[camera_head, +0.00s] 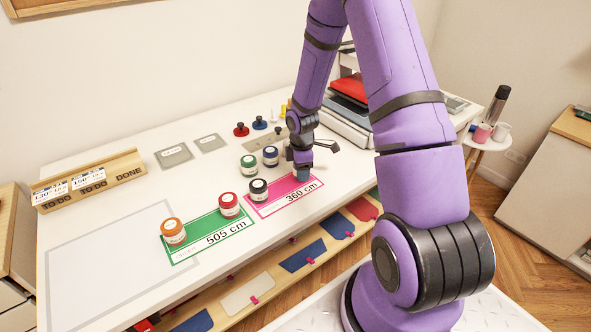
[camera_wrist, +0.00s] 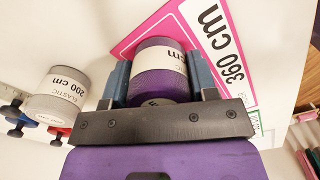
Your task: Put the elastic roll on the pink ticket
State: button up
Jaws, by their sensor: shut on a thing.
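My gripper (camera_head: 302,172) is low over the right end of the pink ticket (camera_head: 293,203) marked 360 cm. In the wrist view my gripper (camera_wrist: 163,88) is shut on a purple roll (camera_wrist: 157,56) with a white label. The roll overlaps the edge of the pink ticket (camera_wrist: 160,33) there; I cannot tell whether it touches the ticket. In the head view the held roll is mostly hidden by the gripper. A black-topped roll (camera_head: 259,190) stands at the left part of the pink ticket. A grey roll (camera_wrist: 62,92) labelled ELASTIC 200 cm stands left in the wrist view.
A green ticket (camera_head: 208,240) marked 505 cm bears a red-topped roll (camera_head: 229,205) and an orange-topped roll (camera_head: 173,231). Green-topped (camera_head: 249,165) and blue-topped (camera_head: 270,156) rolls stand behind the pink ticket. A wooden rack (camera_head: 90,182) is at left. The table's front left is clear.

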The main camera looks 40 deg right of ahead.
jog(key=shift+f, duration=0.1)
jog(key=o, duration=0.9)
notch_tip(320, 180, up, 13)
jog(key=shift+a+f, duration=0.1)
jog(key=s+a+r+m+t+h, duration=0.1)
jog(key=s+a+r+m, duration=0.3)
jog(key=r, duration=0.5)
jog(key=s+a+r+m+t+h, duration=0.1)
jog(key=s+a+r+m, duration=0.3)
jog(key=r, duration=0.6)
jog(key=s+a+r+m+t, duration=0.1)
jog(key=s+r, duration=0.1)
jog(key=s, duration=0.4)
jog(key=s+a+r+m+t+y, duration=0.1)
jog(key=s+a+r+m, duration=0.1)
jog(key=s, duration=0.4)
jog(key=s+a+r+m+t+y, duration=0.1)
jog(key=s+a+r+m, duration=0.1)
jog(key=s+r, duration=0.2)
jog(key=shift+s+r, duration=0.25)
jog(key=shift+s, duration=1)
